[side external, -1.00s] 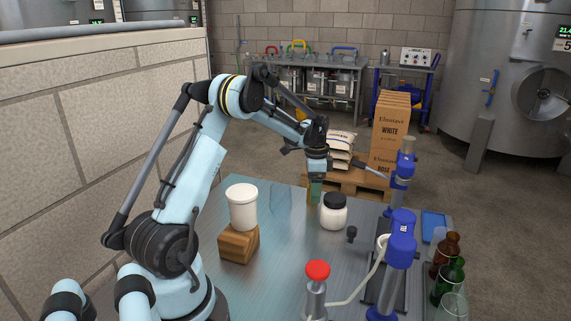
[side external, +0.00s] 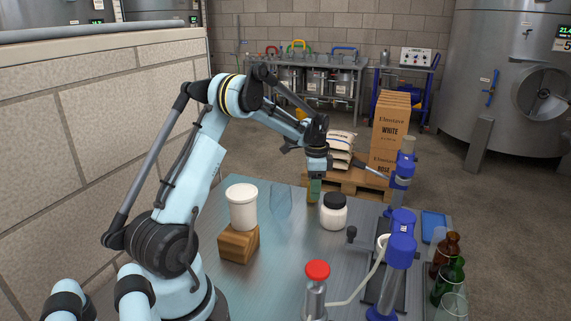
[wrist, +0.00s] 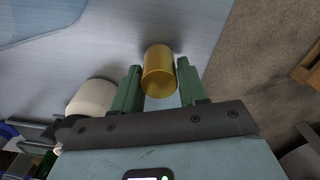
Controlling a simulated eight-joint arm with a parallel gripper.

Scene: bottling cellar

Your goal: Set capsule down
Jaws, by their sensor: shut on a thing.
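The capsule (wrist: 158,72) is a gold cylinder in the wrist view. It sits between the two green fingers of my gripper (wrist: 160,88), which are shut on it. In the side view, my gripper (side external: 314,190) points down low over the far part of the metal table (side external: 285,265), just left of a white jar with a black lid. The capsule is small and mostly hidden there. I cannot tell whether its lower end touches the tabletop.
The white jar (side external: 333,217) stands close right of my gripper. A white tub (side external: 242,209) rests on a wooden block (side external: 238,244) at left. A clear, bluish sheet-like thing (side external: 281,200) is between. Blue-topped devices (side external: 400,225) and bottles (side external: 453,275) crowd the right.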

